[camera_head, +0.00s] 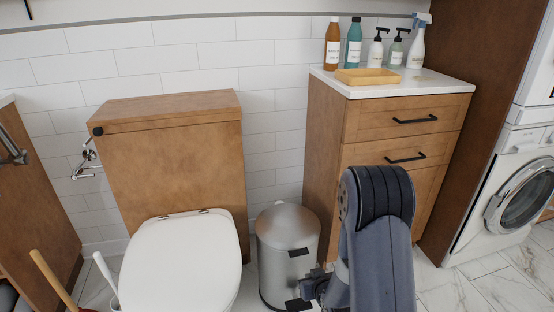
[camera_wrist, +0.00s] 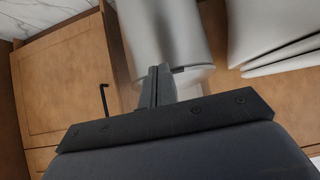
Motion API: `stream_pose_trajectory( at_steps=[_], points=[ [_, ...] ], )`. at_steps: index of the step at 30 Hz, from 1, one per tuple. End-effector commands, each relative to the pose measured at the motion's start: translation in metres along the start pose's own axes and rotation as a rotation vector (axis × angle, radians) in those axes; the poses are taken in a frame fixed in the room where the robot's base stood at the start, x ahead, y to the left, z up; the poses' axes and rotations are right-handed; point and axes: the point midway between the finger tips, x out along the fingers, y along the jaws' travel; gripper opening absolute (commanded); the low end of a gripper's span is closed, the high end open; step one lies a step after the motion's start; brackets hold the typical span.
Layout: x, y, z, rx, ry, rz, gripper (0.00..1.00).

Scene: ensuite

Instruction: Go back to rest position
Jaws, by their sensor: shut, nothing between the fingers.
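My arm rises at the lower right of the head view, bent over in front of the wooden cabinet (camera_head: 325,150). My gripper (camera_head: 310,286) is low, in front of the steel pedal bin (camera_head: 280,228), and partly hidden by my own arm. In the wrist view my gripper (camera_wrist: 158,82) has its two dark fingers together with nothing between them. The fingers overlap the bin (camera_wrist: 165,35) in that view. I cannot tell whether they touch it.
A toilet (camera_head: 180,262) with a wooden cistern box stands left of the bin. Several bottles and a yellow tray (camera_head: 368,77) stand on the cabinet top. A washing machine (camera_head: 510,195) is at the right. Marble floor (camera_head: 470,285) shows clear at lower right.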

Motion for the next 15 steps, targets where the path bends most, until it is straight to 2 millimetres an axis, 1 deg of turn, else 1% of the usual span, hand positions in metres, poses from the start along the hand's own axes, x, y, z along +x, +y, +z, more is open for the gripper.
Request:
stream_pose_trajectory(
  at_steps=[4, 7, 11, 15],
  points=[
    [0.002, 0.000, -0.003, -0.001, 0.002, 0.000, 0.00],
    [0.006, 0.000, -0.010, -0.002, 0.004, -0.001, 0.00],
    [0.017, 0.000, -0.028, -0.002, 0.006, 0.000, 0.00],
    [0.031, 0.000, -0.052, -0.003, 0.007, -0.001, 0.00]
  ],
)
